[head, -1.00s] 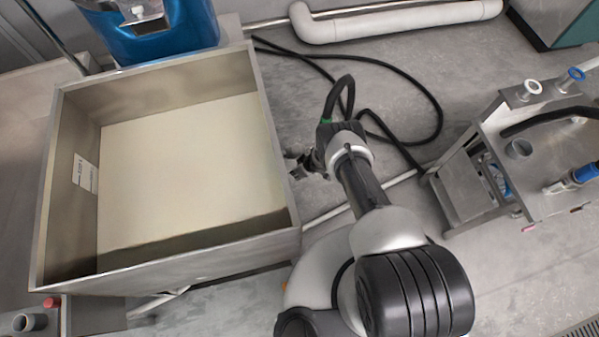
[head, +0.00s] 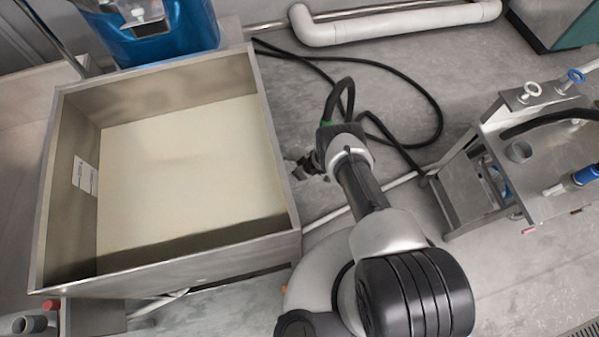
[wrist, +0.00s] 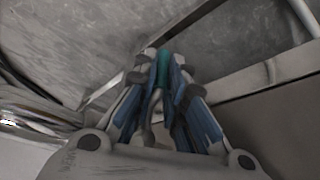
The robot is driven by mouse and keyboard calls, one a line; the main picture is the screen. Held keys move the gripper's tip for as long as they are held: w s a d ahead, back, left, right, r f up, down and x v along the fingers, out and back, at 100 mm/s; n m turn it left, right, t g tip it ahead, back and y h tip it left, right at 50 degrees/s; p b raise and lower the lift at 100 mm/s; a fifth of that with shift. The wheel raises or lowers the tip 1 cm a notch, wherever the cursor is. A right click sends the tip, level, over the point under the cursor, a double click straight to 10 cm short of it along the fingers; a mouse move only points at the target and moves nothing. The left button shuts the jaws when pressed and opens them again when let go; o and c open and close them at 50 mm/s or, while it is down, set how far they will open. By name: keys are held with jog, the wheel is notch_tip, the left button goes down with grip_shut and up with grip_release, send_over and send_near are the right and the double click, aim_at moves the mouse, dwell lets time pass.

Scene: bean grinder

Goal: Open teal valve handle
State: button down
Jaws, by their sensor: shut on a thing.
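The teal valve handle (wrist: 163,68) shows as a narrow teal piece between my fingertips in the wrist view. My gripper (wrist: 165,85) is shut on it, with blue pads on both sides. The fingers hide most of the handle. In the head view, my gripper (head: 306,164) is beside the right wall of the steel bin. The handle cannot be made out there.
The steel bin (head: 276,140) with pale contents stands left of my arm. A blue container (head: 160,40) is behind it. Black cables (head: 425,95) lie on the floor. A steel stand (head: 550,150) with small valves is at the right.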

dwell(0.3)
jog(key=shift+r+h+p, duration=0.2)
jog(key=shift+h+p, duration=0.3)
jog(key=shift+p, duration=0.35)
jog(key=shift+s+d+h+p, duration=0.1)
jog(key=shift+d+h+p, duration=0.2)
jog(key=shift+p, duration=0.15)
jog(key=shift+w+d+n+t+h+p, duration=0.2)
jog(key=shift+d+h, duration=0.15)
jog(key=shift+h, duration=0.35)
jog(key=shift+w+d+n+t+h+p, duration=0.1)
jog(key=shift+d+n+t+h, duration=0.2)
jog(key=shift+h, duration=0.4)
jog(key=c, duration=1.6)
grip_release()
jog(key=shift+c, duration=0.2)
